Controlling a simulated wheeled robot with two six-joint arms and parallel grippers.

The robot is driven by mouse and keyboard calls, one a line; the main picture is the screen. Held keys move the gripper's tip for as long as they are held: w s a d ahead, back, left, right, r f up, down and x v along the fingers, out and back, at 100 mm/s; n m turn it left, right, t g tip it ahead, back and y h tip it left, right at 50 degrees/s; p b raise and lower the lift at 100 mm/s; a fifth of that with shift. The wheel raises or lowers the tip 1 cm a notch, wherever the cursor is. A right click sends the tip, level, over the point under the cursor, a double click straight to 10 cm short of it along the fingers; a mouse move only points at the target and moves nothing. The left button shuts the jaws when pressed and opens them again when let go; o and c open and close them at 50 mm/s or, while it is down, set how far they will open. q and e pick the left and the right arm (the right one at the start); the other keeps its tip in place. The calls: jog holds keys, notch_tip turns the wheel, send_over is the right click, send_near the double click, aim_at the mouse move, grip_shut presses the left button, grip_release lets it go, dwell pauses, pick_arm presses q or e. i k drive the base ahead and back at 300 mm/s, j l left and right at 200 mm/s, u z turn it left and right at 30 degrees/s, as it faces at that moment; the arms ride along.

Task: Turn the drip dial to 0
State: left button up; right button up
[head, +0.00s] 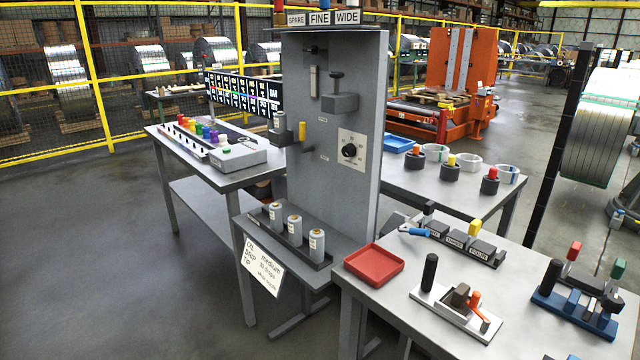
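The drip dial (349,150) is a round black knob on a white square plate (361,139). It is mounted on the upright grey panel (335,200) in the middle of the head view. Marks ring the knob, but they are too small to read, so I cannot tell its setting. A white card (262,268) hangs below the panel's shelf and reads OIL, DRIP and TIP, with "medium" beside OIL; the rest is hard to read. Neither of my grippers shows in the head view.
Several pale bottles (294,231) stand on the shelf below the panel. A grey bracket (342,103) juts out above the dial. A red tray (374,263) and tools lie on the right front table (400,300). The space before the dial looks clear.

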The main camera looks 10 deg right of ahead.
aim_at(349, 150)
jog(key=z, duration=0.35)
jog(key=i+j+z, duration=0.1)
jog(key=z, duration=0.35)
jog(key=i+j+z, duration=0.1)
jog(key=j+z, duration=0.2)
jog(key=z, duration=0.15)
jog(key=j+z, duration=0.25)
jog(key=z, duration=0.2)
jog(key=j+z, duration=0.25)
jog(key=z, duration=0.2)
jog(key=i, duration=0.05)
